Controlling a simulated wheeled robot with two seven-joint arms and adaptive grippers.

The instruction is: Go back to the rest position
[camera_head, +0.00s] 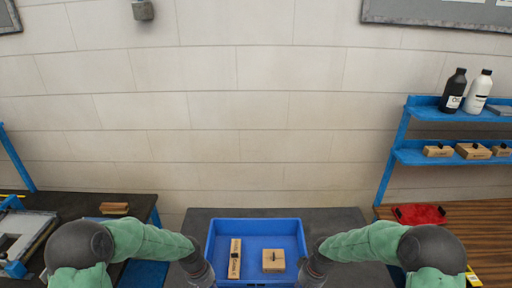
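My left arm comes in from the left in a green sleeve, and its dark wrist end (200,271) is at the left side of a blue tray (255,222). My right arm mirrors it, with its wrist end (313,268) at the tray's right side. Both wrists run out of the bottom of the picture, so the gripper fingers are hidden below the edge. Inside the tray lie a long tan box (235,258) with dark print and a squarer tan box (273,262) with a dark mark on top.
The tray stands on a dark table (340,218) against a tiled wall. At right, a blue shelf (425,156) holds bottles and small boxes above a wooden bench (485,215) with a red tray (419,214). At left, a dark bench (140,205) carries brown blocks (114,208).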

